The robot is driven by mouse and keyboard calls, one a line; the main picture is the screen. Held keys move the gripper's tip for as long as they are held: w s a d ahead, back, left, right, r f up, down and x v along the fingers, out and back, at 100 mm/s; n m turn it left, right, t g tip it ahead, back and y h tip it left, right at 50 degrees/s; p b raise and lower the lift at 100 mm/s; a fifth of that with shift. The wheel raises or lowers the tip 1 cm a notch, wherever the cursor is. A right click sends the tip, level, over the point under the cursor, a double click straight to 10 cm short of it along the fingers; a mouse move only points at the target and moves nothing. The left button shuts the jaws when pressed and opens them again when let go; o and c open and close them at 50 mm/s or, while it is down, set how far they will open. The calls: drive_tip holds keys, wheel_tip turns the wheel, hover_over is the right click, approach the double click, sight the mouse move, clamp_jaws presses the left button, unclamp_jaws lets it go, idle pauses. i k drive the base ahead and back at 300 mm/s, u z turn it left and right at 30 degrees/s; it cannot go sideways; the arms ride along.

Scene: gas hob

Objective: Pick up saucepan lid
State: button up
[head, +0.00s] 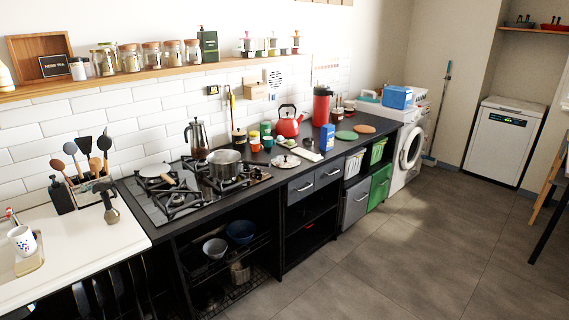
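A pale round piece with a small reddish knob (286,161) lies on the dark counter just right of the gas hob. It looks like the saucepan lid, but it is too small to be sure. A grey saucepan (225,163) stands on the right part of the hob (147,207), and no lid shows on it. Another pale disc (153,171) sits on the back left burner, close to a wooden handle; I cannot tell whether it is a lid or a shallow pan. My gripper does not show in the head view.
A utensil holder (92,184) is left of the hob. The grey floor (430,245) in front is clear.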

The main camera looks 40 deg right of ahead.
sight(283, 161)
drive_tip(key=z, duration=0.25)
drive_tip(key=i, duration=1)
drive_tip(key=u, duration=0.3)
